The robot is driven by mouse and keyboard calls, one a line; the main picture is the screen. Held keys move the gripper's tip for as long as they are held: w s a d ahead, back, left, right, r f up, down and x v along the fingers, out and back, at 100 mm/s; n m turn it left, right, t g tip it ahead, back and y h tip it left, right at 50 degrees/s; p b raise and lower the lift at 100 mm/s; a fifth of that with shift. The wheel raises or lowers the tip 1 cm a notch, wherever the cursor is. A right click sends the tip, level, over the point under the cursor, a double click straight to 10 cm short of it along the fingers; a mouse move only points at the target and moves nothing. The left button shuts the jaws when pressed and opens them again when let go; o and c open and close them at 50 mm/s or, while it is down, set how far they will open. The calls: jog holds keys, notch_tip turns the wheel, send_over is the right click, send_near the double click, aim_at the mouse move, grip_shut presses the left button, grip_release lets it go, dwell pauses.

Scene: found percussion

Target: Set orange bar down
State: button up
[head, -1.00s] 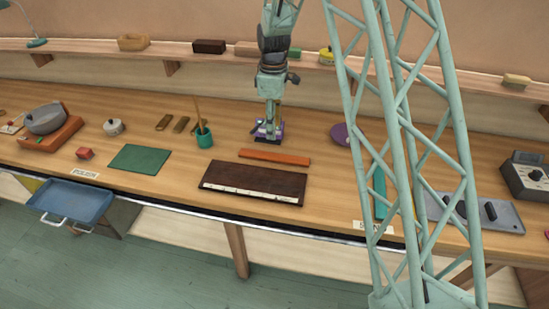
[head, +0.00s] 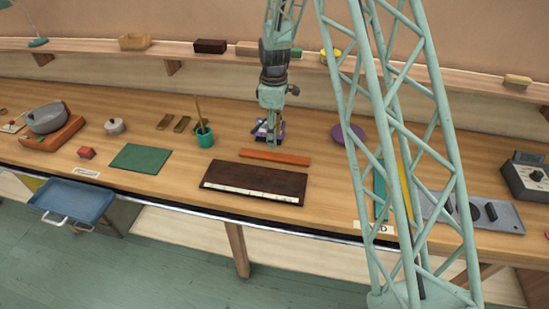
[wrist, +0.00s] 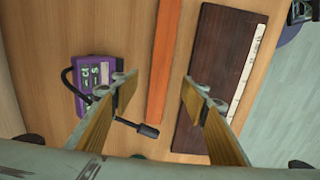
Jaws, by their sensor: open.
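The orange bar (head: 275,157) lies flat on the workbench just behind a dark brown board with a pale strip (head: 253,182). The bar also shows in the wrist view (wrist: 163,60), lying lengthwise beside the brown board (wrist: 218,75). My gripper (head: 270,141) is close behind the bar in the head view. In the wrist view my gripper (wrist: 160,88) is open and empty, its two fingers apart on either side of the bar's line. The exact height of the fingertips above the bench cannot be told.
A purple device (wrist: 97,82) with a black cord and probe lies close to one finger. A teal cup (head: 204,137) with a stick and a green mat (head: 141,158) are to the left. A purple disc (head: 347,134) is to the right, partly behind my lattice column.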

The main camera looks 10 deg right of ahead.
send_over(274, 156)
jog(key=shift+w+d+f, duration=0.1)
jog(key=shift+w+f, duration=0.05)
jog(key=shift+f, duration=2.25)
jog(key=shift+f+p, duration=0.45)
jog(key=shift+f, duration=2.1)
jog(key=shift+c, duration=0.2)
jog(key=c, duration=1)
jog(key=shift+c, duration=0.2)
jog(key=shift+r, duration=0.15)
